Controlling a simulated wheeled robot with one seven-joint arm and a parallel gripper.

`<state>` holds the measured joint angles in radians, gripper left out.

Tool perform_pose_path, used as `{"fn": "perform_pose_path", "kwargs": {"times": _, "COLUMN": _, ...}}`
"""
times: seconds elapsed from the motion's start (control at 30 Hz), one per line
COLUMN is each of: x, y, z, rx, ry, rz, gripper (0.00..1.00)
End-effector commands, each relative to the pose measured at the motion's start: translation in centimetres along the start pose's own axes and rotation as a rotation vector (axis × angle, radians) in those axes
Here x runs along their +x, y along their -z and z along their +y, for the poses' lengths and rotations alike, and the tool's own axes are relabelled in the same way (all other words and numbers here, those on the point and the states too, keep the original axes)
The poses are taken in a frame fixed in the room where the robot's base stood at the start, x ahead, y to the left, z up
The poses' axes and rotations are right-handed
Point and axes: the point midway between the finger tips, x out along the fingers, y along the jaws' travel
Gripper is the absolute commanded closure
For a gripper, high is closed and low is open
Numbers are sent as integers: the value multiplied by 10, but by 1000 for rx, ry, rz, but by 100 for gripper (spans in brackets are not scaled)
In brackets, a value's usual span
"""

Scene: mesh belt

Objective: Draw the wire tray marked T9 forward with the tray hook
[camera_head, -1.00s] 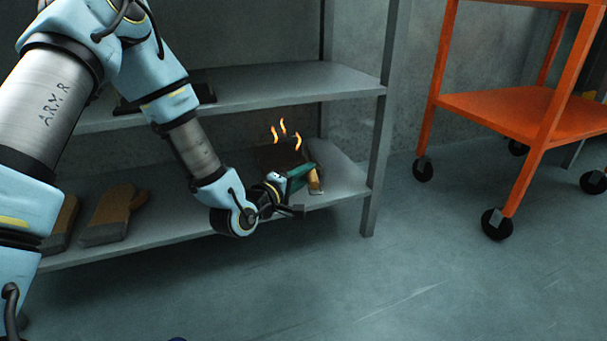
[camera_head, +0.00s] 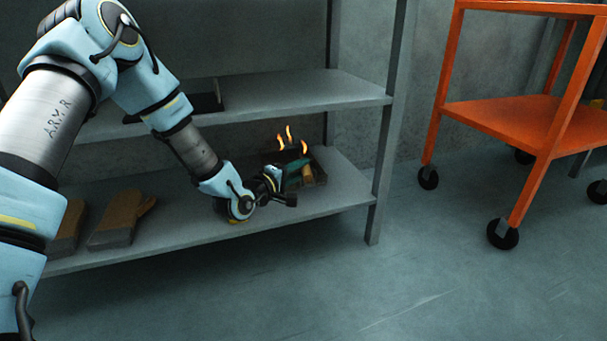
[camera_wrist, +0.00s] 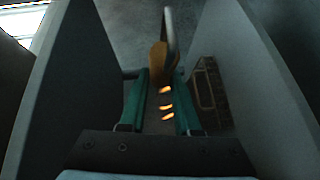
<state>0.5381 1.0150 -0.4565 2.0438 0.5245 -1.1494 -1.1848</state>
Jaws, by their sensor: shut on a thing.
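In the head view my gripper (camera_head: 298,180) is low over the lower shelf, its teal fingers at a tan handle (camera_head: 307,173). In the wrist view the fingers (camera_wrist: 161,100) are shut on this tan handle (camera_wrist: 158,62), from which a grey metal rod runs up the picture; I take this for the tray hook. Its far end is not clear. I see no tray marked T9 and can read no such label in either view.
A dark box (camera_wrist: 208,92) is beside the fingers. Three orange wavy strokes (camera_head: 289,137) show above the lower shelf (camera_head: 335,195). Tan gloves (camera_head: 125,215) lie at left. An orange wheeled cart (camera_head: 520,122) stands at right; the floor before it is clear.

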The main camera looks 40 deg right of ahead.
Motion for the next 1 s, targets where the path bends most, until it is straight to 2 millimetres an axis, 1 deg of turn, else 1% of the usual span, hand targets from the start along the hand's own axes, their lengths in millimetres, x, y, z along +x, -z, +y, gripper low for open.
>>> {"fn": "perform_pose_path", "kwargs": {"times": 0.2, "x": 12, "y": 19, "z": 0, "rx": 0, "ry": -2, "rz": 3, "gripper": 100}}
{"fn": "perform_pose_path", "kwargs": {"times": 0.3, "x": 13, "y": 17, "z": -14, "rx": -2, "ry": 0, "rz": 1, "gripper": 100}}
{"fn": "perform_pose_path", "kwargs": {"times": 0.6, "x": 16, "y": 13, "z": -42, "rx": -1, "ry": 0, "rz": 1, "gripper": 100}}
{"fn": "perform_pose_path", "kwargs": {"times": 0.8, "x": 18, "y": 11, "z": -61, "rx": -2, "ry": 0, "rz": 1, "gripper": 100}}
{"fn": "perform_pose_path", "kwargs": {"times": 1.0, "x": 20, "y": 9, "z": -75, "rx": 0, "ry": -1, "rz": 1, "gripper": 100}}
